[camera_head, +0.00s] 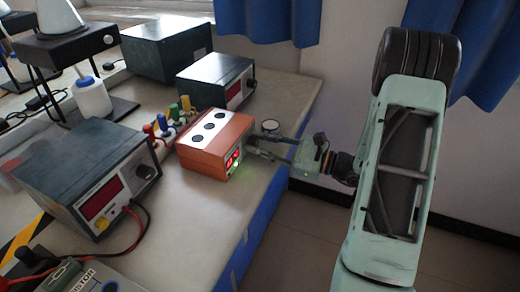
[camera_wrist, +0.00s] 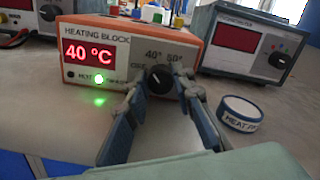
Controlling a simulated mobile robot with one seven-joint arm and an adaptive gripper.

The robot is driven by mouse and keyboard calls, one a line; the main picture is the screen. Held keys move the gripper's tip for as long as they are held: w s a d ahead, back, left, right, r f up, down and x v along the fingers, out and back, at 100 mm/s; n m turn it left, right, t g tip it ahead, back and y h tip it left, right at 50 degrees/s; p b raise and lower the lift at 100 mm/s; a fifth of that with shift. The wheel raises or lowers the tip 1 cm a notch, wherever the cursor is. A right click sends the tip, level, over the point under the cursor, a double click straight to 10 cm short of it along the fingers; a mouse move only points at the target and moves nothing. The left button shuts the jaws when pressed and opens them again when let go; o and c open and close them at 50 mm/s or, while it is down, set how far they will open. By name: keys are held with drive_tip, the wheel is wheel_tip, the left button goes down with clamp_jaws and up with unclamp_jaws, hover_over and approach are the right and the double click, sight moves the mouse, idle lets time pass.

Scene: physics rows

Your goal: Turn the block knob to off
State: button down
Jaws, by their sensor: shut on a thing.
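The orange heating block (camera_head: 215,145) stands near the bench's right edge. Its front shows in the wrist view (camera_wrist: 120,30), with a lit red display (camera_wrist: 88,52) reading 40 °C and a lit green lamp (camera_wrist: 98,78). The black round knob (camera_wrist: 159,79) is right of the display; its white mark points up and slightly left, toward the 40° label. The 50° label is to its right, and a label at its left is partly hidden. My gripper (camera_wrist: 161,92) is shut on the knob, one finger at each side. In the head view my gripper (camera_head: 262,146) reaches the block's front from the right.
A round labelled tape roll (camera_wrist: 240,113) lies right of my fingers. Grey instrument boxes stand behind (camera_head: 215,80) and in front-left (camera_head: 85,165) of the block. Coloured plugs (camera_head: 172,118) and a white bottle (camera_head: 92,98) are to its left.

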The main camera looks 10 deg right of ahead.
drive_tip(key=n+b, duration=0.4)
drive_tip(key=shift+f, duration=0.3)
drive_tip(key=shift+r+n+b, duration=0.1)
drive_tip(key=shift+n+b, duration=0.75)
drive_tip(key=shift+n, duration=0.05)
drive_tip(key=shift+r, duration=0.1)
drive_tip(key=c, duration=1.7)
unclamp_jaws()
drive_tip(key=shift+o, duration=0.2)
drive_tip(key=shift+r+p, duration=0.1)
drive_tip(key=shift+p, duration=0.2)
